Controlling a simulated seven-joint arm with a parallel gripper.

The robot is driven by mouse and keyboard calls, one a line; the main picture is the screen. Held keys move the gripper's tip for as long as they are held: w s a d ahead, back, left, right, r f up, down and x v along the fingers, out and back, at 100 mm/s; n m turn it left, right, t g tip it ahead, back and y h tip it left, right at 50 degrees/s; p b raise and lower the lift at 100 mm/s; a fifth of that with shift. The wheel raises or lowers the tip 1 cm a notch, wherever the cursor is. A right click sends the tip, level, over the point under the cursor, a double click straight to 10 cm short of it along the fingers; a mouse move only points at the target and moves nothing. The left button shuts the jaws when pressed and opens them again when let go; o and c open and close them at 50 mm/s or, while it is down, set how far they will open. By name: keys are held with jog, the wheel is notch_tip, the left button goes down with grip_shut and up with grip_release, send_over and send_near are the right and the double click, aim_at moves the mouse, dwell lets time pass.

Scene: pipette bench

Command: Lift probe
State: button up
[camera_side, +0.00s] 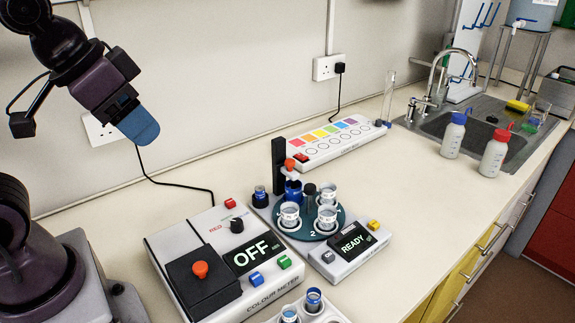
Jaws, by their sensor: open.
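My gripper (140,126) hangs in the upper left, well above the bench and seen side-on, with blue fingers pointing down and to the right. It is open, with nothing visible in it. It is far from the stirring or measuring unit that reads READY (352,243). That unit has a black upright post (279,165) beside a turntable (303,236) with several clear cups. A red-knobbed part (290,164) beside the post, above a blue piece, looks like the probe. Its lower end is hard to make out among the cups.
A colour meter (206,256) reading OFF, with an orange-knobbed black lid, stands front centre. A rack (318,310) with blue-ringed vials is cut off below. A colour strip box (330,141) lies along the wall. Two wash bottles (494,152) stand by the sink (480,118). Bench right of centre is clear.

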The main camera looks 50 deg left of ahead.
dwell(0.5)
jog(key=n+g, duration=0.6)
jog(key=n, duration=0.8)
send_over(290, 161)
notch_tip(290, 161, down, 11)
notch_tip(290, 161, down, 12)
jog(key=shift+f, duration=0.1)
jog(key=shift+c, duration=0.3)
